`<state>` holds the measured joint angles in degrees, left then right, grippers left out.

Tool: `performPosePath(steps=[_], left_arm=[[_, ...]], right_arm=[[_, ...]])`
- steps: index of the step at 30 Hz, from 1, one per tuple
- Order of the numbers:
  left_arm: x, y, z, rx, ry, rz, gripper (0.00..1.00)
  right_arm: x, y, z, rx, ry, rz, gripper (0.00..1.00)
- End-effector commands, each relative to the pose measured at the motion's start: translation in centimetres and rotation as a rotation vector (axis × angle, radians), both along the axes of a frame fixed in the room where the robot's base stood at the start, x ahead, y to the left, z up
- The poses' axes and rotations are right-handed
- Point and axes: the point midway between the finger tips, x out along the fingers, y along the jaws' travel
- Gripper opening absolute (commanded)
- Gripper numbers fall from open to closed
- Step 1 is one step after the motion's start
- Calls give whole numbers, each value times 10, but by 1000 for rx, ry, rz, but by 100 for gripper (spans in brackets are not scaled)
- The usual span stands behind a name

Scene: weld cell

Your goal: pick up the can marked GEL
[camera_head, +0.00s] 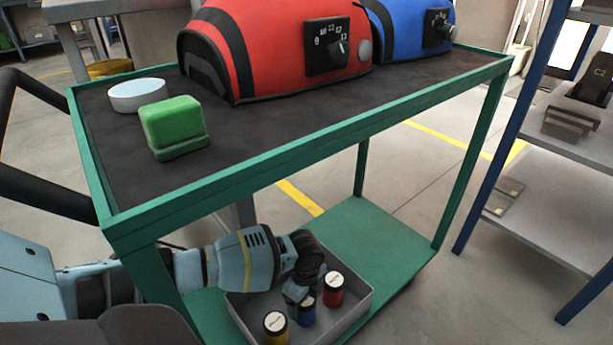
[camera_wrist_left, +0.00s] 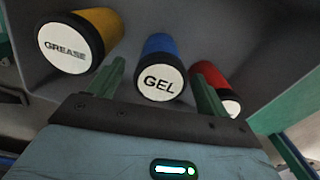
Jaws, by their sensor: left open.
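The can marked GEL is blue with a black rim and a white lettered end; it shows in the left wrist view (camera_wrist_left: 162,75) and in the head view (camera_head: 306,313). It stands in a grey tray (camera_head: 364,308) on the cart's lower shelf. My left gripper (camera_head: 297,294) reaches in under the cart's top and is open. In the left wrist view its two green fingers (camera_wrist_left: 158,72) lie to either side of the GEL can, with no clear contact. My right gripper is in neither view.
A yellow GREASE can (camera_head: 275,325) and a red can (camera_head: 333,289) flank the GEL can closely. The lower shelf (camera_head: 380,235) is clear behind the tray.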

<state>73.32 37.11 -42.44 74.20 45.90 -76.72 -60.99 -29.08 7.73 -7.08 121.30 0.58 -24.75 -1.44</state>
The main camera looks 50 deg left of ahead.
Motion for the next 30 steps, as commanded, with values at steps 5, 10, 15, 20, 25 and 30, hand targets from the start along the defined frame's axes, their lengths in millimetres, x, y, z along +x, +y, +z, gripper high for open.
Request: performPosePath(steps=[5, 10, 15, 20, 25, 30], left_arm=[[0, -1, -25, 1, 1, 0, 78], [1, 0, -26, 0, -1, 0, 78], [1, 0, -25, 0, -1, 0, 68], [1, 0, -25, 0, -1, 0, 47], [0, 0, -25, 0, -1, 0, 25], [1, 0, -25, 0, -2, 0, 20]], right_arm=[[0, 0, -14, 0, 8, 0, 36], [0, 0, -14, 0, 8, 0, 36], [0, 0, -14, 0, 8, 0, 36], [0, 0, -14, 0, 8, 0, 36], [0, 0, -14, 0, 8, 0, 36], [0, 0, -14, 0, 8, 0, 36]])
